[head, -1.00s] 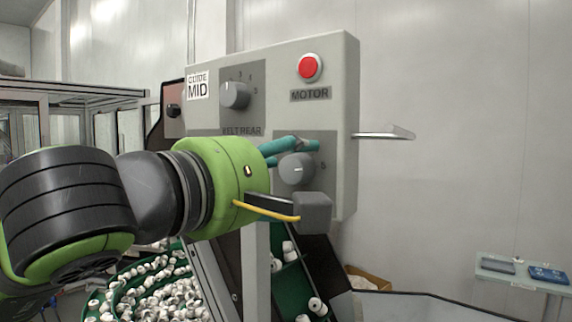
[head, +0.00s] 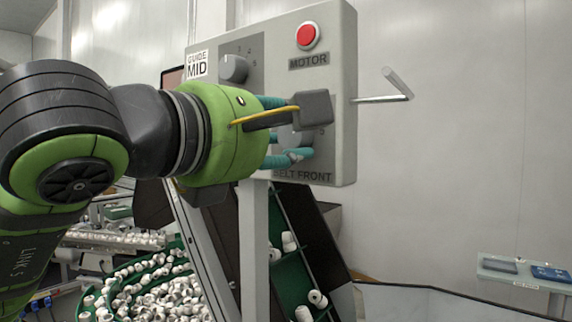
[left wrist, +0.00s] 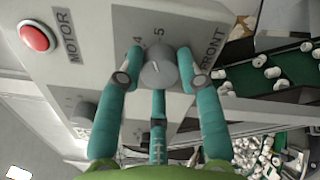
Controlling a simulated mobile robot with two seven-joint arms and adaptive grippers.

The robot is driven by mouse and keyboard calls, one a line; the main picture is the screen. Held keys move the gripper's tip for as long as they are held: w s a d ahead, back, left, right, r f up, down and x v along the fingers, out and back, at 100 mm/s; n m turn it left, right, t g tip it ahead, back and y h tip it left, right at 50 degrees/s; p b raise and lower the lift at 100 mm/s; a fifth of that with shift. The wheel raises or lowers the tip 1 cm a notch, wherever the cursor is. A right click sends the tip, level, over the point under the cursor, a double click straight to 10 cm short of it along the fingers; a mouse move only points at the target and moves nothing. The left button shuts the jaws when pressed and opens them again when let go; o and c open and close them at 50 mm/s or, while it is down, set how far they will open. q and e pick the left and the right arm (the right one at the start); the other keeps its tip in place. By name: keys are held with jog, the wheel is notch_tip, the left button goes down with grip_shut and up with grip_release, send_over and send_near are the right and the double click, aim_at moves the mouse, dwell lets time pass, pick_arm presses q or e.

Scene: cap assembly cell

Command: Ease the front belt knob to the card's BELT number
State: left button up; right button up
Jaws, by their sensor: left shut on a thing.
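The grey front belt knob (left wrist: 160,71) sits between the teal fingers of my left gripper (left wrist: 161,80), which are shut on its sides in the left wrist view. Its pale pointer mark is near the printed 5, with the 4 beside it. In the head view, the knob (head: 289,138) is largely hidden behind the fingers and the dark wrist camera, above the BELT FRONT label (head: 302,176). The white card (head: 197,65) at the panel's upper left reads GUIDE MID; I see no BELT number on it. My right gripper is not in view.
The grey panel (head: 345,130) also carries the rear belt knob (head: 233,69) and a red MOTOR button (head: 307,36). A metal rod (head: 380,99) sticks out on the right. White caps (head: 150,290) lie below. Open space lies right of the panel.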

pick_arm(q)
jog(key=n+b, duration=0.3)
jog(key=f+n+b, duration=0.1)
jog(key=n+b, duration=0.2)
jog(key=b, duration=0.1)
jog(key=n+b, duration=0.2)
jog(key=n, duration=0.1)
jog(key=shift+d+n+b, duration=0.1)
jog(key=shift+n+b, duration=0.3)
jog(key=shift+r+n+b, duration=0.15)
jog(key=shift+n+b, duration=0.75)
jog(key=shift+n, duration=0.5)
jog(key=o, duration=1)
jog(key=shift+o, duration=0.7)
jog(key=shift+w+r, duration=0.1)
jog(key=shift+r, duration=0.05)
